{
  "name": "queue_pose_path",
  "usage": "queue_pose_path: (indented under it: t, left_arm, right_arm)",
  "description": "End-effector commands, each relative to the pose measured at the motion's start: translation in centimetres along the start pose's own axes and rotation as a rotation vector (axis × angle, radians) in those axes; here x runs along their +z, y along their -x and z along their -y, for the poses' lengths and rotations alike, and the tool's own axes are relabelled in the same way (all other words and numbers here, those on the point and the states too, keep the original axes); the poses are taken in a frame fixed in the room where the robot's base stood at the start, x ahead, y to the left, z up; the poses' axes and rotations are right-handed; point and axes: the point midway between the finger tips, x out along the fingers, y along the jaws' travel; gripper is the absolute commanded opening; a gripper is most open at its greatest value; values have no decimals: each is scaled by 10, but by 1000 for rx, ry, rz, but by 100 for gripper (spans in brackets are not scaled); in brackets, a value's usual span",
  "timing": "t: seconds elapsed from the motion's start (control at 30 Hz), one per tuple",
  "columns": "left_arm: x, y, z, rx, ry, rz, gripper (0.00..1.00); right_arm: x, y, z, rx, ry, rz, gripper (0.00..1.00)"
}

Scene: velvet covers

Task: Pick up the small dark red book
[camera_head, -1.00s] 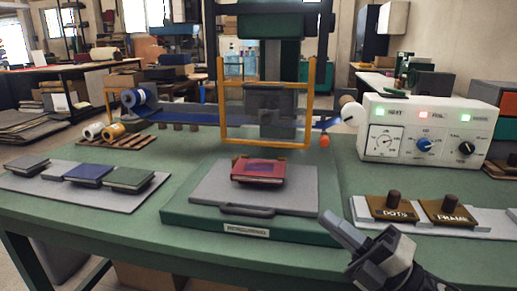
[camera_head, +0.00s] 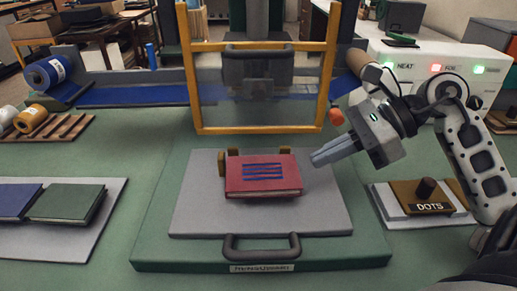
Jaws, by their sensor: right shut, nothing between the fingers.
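The small dark red book (camera_head: 262,174) lies flat on the grey plate (camera_head: 200,215) of the press, with blue lines on its cover. Its far edge is by small brass stops (camera_head: 222,163). My right gripper (camera_head: 316,160) is shut and empty. Its fingertips point left toward the book, a little to the right of it and apart from it in the picture. My left gripper is not in view.
A yellow frame (camera_head: 190,85) stands upright behind the book. A dark handle (camera_head: 262,252) is at the plate's front. Blue and green books lie on a grey board (camera_head: 85,235) at left. A DOTS block (camera_head: 425,195) and white control box (camera_head: 405,60) are at right.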

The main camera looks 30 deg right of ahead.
Motion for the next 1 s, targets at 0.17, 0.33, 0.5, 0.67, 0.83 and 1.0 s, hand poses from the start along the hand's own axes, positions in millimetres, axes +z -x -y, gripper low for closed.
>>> queue_pose_path:
  t: [0.17, 0.33, 0.5, 0.67, 0.83, 1.0]
  left_arm:
    - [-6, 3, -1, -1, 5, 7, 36]
    - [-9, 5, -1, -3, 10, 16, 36]
    - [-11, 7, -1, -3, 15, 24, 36]
    - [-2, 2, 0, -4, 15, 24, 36]
    - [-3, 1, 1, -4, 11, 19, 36]
    - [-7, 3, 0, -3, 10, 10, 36]
  right_arm:
    - [25, -29, -1, 2, 5, 2, 0]
    - [45, -58, -1, 3, 2, 6, 0]
    - [62, -82, -1, 3, 0, 7, 0]
    - [45, -94, -1, 1, -2, 3, 0]
    - [44, -95, -1, 2, -3, 0, 0]
    - [42, -95, -1, 5, -6, -4, 0]
